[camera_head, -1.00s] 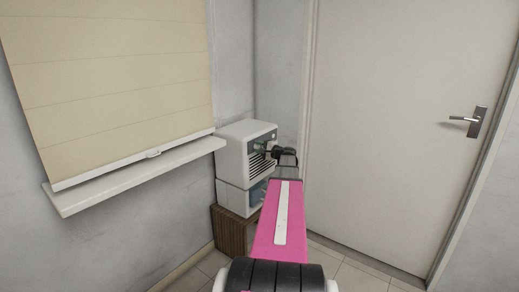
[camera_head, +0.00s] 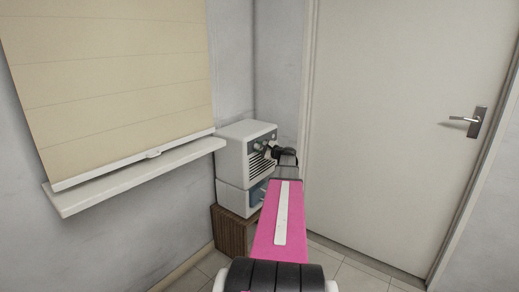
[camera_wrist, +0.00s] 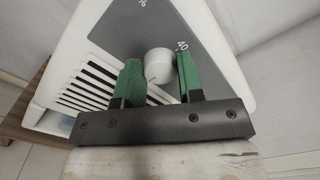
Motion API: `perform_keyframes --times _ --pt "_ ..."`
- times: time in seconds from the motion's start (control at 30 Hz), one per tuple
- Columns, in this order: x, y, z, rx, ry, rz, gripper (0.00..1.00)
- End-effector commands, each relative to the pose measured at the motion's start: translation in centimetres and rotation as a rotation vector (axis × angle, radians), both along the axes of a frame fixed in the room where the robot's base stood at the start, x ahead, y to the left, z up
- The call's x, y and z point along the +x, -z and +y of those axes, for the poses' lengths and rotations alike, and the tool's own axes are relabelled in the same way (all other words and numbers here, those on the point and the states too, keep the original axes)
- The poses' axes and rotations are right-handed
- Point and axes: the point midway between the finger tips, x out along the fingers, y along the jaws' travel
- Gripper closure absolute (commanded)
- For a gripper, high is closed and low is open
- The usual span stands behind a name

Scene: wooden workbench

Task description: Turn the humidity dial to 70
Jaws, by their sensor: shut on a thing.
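The humidity dial (camera_wrist: 158,65) is a round pale knob on the grey front panel of a white box-shaped appliance (camera_head: 232,146). In the wrist view it sits between the two green fingers of my gripper (camera_wrist: 160,70), which is shut on it. A "40" mark shows on the panel by the right finger, and a "%" sign shows near the top edge. The other marks are hidden or out of view, and I cannot clearly read where the dial points. In the head view my gripper (camera_head: 267,147) is at the appliance's front, and the dial is too small to make out.
The appliance stands on a brown wooden cabinet (camera_head: 229,232) in the corner. A white sill (camera_head: 135,177) below a beige blind (camera_head: 110,80) is at the left. A closed door (camera_head: 400,120) is at the right. Dark vent slats (camera_wrist: 88,88) lie beside the dial.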

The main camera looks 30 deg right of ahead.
Motion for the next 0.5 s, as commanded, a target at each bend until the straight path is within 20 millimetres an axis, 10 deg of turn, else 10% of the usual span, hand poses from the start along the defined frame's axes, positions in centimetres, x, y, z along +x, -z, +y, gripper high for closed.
perform_keyframes --times 0.13,0.17,0.23,0.5 --pt "-0.07 0.08 -0.05 -0.001 0.001 0.002 0.89" --pt "-0.07 0.08 -0.05 -0.001 0.001 0.002 0.59" --pt "-0.06 0.07 -0.04 -0.002 0.001 0.001 0.40" --pt "-0.06 0.03 -0.03 -0.001 0.001 0.000 0.40"
